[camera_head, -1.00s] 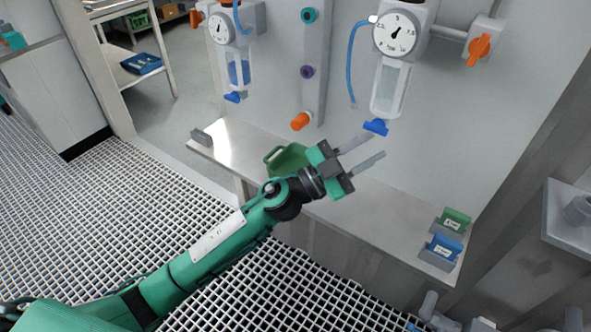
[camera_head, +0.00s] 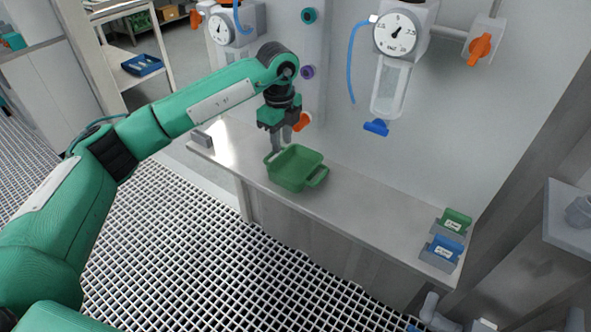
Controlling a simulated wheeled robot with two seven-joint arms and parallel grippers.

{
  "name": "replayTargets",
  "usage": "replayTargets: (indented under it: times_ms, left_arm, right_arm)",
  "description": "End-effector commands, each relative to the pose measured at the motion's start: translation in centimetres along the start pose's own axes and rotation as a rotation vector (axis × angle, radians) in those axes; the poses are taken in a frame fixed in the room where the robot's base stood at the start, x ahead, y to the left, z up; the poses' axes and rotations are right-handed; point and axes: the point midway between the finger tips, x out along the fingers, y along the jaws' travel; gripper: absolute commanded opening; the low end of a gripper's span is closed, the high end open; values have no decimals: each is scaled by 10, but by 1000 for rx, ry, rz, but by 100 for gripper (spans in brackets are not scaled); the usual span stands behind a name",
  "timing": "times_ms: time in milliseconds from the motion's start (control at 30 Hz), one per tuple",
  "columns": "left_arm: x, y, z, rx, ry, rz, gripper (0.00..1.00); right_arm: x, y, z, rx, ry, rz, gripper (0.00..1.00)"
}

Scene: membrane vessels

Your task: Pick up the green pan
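The green pan (camera_head: 296,171) is an open, rectangular tray-like vessel with a handle at each end. It sits upright on the grey bench, left of the bench's middle. My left gripper (camera_head: 281,146) points down with its fingers just above and behind the pan's left end, near that handle. Its two grey fingers look apart, seen partly overlapping, with nothing between them. Whether a fingertip touches the pan's handle I cannot tell. My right gripper is not in view.
The bench (camera_head: 375,211) is clear right of the pan up to small green (camera_head: 456,220) and blue (camera_head: 443,250) labelled holders. A gauge with a clear vessel (camera_head: 391,85) and blue valve hangs on the wall. An orange valve (camera_head: 303,121) sticks out close to my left gripper.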

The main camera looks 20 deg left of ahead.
Motion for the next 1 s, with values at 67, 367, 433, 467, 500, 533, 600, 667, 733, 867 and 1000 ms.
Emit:
replayTargets:
  times_ms: [67,367,433,467,500,533,600,667,733,867,1000]
  left_arm:
    - [7,1,4,-12,-15,9,29]
    - [64,2,4,-11,-13,10,29]
    - [73,2,4,-10,-13,9,29]
    - [76,2,4,-10,-12,8,29]
    - [79,2,4,-9,-12,8,29]
    - [81,2,4,-9,-12,7,29]
    - [84,2,4,-9,-12,6,29]
    - [86,2,4,-8,-13,7,29]
    - [92,4,4,-9,-13,8,29]
    - [111,7,3,-9,-11,10,29]
    - [131,7,4,-10,-12,8,29]
  right_arm:
    - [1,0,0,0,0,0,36]
    - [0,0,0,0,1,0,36]
    - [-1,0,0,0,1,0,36]
    - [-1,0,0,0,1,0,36]
    - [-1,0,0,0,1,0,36]
    - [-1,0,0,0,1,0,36]
    - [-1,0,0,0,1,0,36]
    - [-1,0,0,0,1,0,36]
    - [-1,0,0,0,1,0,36]
    - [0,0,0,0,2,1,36]
    - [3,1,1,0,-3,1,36]
